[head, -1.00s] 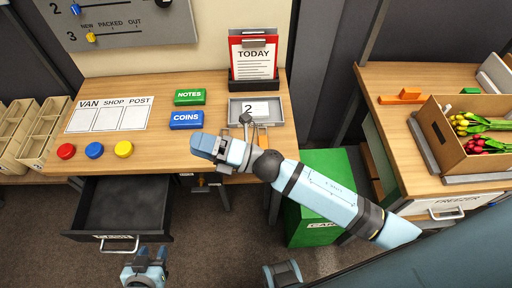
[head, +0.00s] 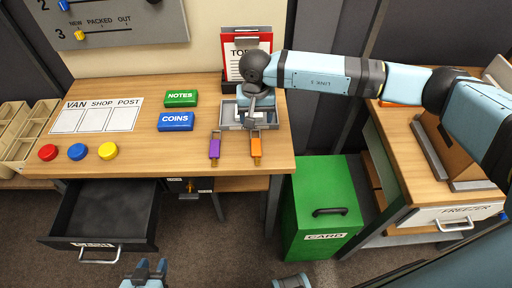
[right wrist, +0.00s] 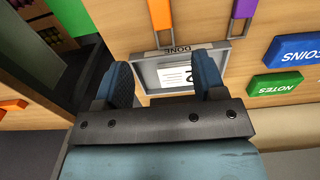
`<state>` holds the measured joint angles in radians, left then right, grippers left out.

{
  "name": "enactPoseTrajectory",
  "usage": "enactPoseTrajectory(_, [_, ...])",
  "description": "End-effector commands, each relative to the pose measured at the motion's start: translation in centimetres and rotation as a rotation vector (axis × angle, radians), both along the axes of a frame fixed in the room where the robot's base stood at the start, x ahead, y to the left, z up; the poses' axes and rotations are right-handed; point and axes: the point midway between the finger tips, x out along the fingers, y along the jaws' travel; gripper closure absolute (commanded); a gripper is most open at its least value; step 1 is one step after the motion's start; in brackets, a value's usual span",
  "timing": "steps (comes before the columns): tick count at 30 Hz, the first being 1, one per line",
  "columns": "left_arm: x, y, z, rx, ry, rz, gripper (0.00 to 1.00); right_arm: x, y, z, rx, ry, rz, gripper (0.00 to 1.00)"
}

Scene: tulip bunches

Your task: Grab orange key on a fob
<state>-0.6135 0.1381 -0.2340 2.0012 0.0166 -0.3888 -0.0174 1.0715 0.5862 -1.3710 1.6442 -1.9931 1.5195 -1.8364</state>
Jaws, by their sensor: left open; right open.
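In the right wrist view the orange fob (right wrist: 160,14) and purple fob (right wrist: 241,9) show at the top, beyond the tray (right wrist: 152,73). My right gripper (head: 258,112) is open and empty over the tray, behind the orange fob and apart from it; its fingers (right wrist: 163,80) show in the wrist view. My left gripper (head: 151,268) is open and empty at the bottom, away from the desk.
The TODAY clipboard (head: 232,42) stands behind the tray. Green NOTES (head: 181,98) and blue COINS (head: 176,121) boxes lie left of it. An open drawer (head: 105,210) juts out below. A green bin (head: 322,208) stands right of the desk.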

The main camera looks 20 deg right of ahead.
Motion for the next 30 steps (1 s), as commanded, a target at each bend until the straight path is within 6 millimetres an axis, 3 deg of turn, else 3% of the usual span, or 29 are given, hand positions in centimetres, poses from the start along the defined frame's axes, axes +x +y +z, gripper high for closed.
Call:
enactPoseTrajectory(9, [-0.1,0.0,0.4,0.005,0.0,-0.003,0.57,-0.1,0.1,-5.9,0.005,0.005,-0.003,0.36])
enactPoseTrajectory(16, [-0.2,0.0,0.4,0.006,0.001,-0.004,0.57,0.0,0.1,-7.5,0.006,0.003,-0.003,0.36])
enactPoseTrajectory(24, [-0.1,0.0,1.5,0.006,-0.005,-0.004,0.57,0.5,-0.2,-11.3,0.006,0.004,-0.005,0.36])
enactPoseTrajectory(30, [0.0,0.0,1.7,0.004,-0.009,-0.004,0.57,0.6,-0.2,-12.1,0.006,0.002,-0.003,0.36])
